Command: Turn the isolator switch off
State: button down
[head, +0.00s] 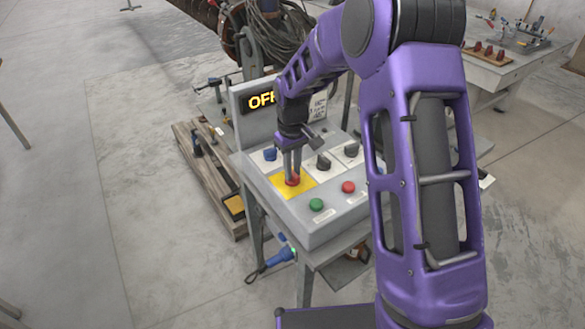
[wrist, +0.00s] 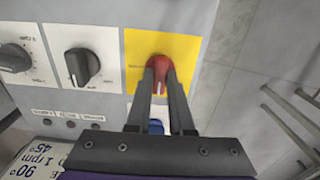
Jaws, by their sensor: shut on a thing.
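The isolator switch is a red rotary knob (head: 292,180) on a yellow plate (head: 306,187) at the front left of the grey control panel. In the wrist view the red knob (wrist: 160,68) sits on the yellow plate (wrist: 190,48), with its grip part between the fingers. My gripper (head: 291,172) points down onto it, and in the wrist view its two fingers (wrist: 160,82) are shut on the knob. The display (head: 261,100) at the back of the panel is lit and reads "OF", with its right end hidden by my arm.
A green button (head: 316,204) and a red button (head: 348,187) are at the panel's front. A wooden pallet (head: 205,180) lies left of the stand.

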aim_at(293, 172)
dwell(0.3)
jog(key=c, duration=0.8)
grip_release()
notch_tip(293, 172, up, 18)
jog(key=shift+f, duration=0.25)
